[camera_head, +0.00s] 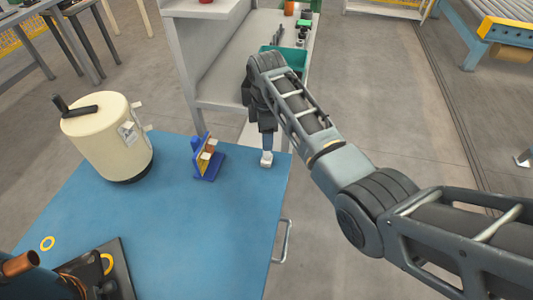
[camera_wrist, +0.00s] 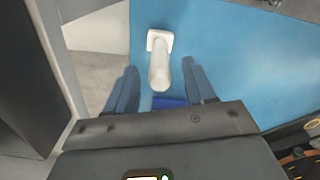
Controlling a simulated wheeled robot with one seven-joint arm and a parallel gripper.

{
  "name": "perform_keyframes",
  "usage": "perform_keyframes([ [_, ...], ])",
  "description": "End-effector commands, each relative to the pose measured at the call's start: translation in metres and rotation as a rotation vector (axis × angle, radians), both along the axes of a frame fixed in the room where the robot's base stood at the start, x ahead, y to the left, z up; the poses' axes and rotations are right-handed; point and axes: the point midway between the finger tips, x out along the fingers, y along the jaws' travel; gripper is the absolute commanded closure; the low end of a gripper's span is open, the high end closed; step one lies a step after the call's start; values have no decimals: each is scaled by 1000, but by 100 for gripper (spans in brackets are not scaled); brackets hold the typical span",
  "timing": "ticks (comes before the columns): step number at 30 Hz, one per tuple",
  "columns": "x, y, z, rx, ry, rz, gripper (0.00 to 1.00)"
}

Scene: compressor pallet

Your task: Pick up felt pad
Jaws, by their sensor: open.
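No thing can be told for sure as the felt pad. A small white piece (camera_head: 266,159) is at the blue table's edge, just below my gripper (camera_head: 267,142). In the wrist view the white piece (camera_wrist: 159,68) has a squarish end and a long rounded body. My gripper (camera_wrist: 159,70) is open, with one finger on each side of that piece and a gap to both. I cannot tell its height above the table. A dark blue patch (camera_wrist: 168,102) shows between the fingers, partly hidden by the gripper body.
A grey shelf (camera_head: 215,75) with a green bin (camera_head: 290,57) stands behind. The table's right front is clear.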

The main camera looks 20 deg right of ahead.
Motion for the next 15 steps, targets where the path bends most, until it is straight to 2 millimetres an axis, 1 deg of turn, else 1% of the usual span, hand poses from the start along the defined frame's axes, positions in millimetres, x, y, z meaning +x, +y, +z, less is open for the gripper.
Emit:
perform_keyframes([
  [1,0,0,-7,0,2,-1,46],
  [3,0,0,-15,0,1,-1,46],
  [6,0,0,-22,0,1,-1,46],
  [13,0,0,-23,0,-1,-1,46],
  [15,0,0,-23,0,-1,-1,52],
])
